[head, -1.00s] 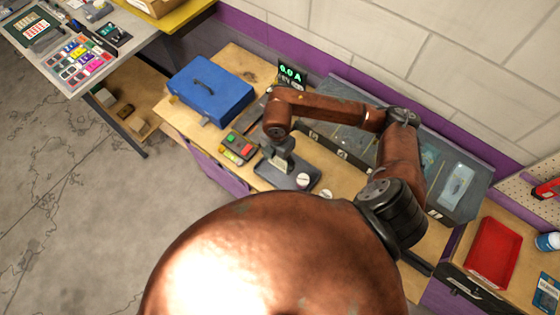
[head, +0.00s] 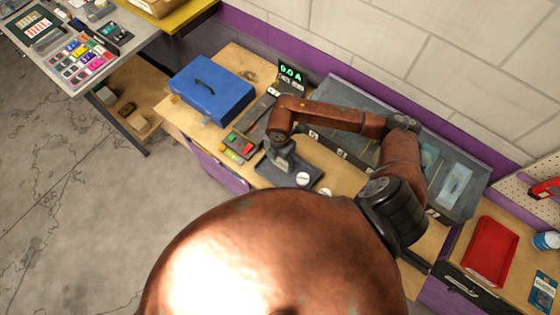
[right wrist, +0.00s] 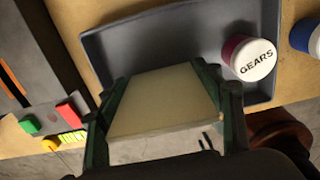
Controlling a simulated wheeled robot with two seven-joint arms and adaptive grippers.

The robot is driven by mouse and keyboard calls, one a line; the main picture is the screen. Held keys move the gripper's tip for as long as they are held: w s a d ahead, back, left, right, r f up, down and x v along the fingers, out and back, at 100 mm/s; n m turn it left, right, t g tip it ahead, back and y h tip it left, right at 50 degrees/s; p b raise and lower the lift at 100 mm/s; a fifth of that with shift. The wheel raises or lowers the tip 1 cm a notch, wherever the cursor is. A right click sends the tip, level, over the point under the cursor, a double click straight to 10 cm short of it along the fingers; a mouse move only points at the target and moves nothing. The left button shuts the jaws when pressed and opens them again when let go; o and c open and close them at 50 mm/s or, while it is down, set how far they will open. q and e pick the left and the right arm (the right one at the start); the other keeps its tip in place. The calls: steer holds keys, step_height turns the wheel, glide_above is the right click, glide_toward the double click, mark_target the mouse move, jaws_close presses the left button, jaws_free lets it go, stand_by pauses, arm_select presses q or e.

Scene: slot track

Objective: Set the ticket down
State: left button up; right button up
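The ticket (right wrist: 163,105) is a plain cream card. In the right wrist view it lies between the two dark green fingers of my right gripper (right wrist: 168,112), which press on its left and right edges. In the head view my right gripper (head: 283,160) points down over the dark grey tray (head: 278,174), and the ticket is too small there to make out. The tray also fills the top of the right wrist view (right wrist: 150,40). I cannot tell whether the ticket touches the tray. My left gripper is not in view.
A round pot labelled GEARS (right wrist: 250,58) stands in the tray's right part. A blue-sided pot (right wrist: 309,36) stands beside the tray. Left of the tray is a button box (head: 238,145). A blue toolbox (head: 211,90) and a lit display (head: 291,75) stand farther back.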

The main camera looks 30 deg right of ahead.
steer(key=o, duration=0.4)
steer(key=shift+r, duration=0.6)
step_height(320, 180, up, 11)
steer(key=shift+r+b, duration=0.1)
steer(key=shift+b, duration=0.9)
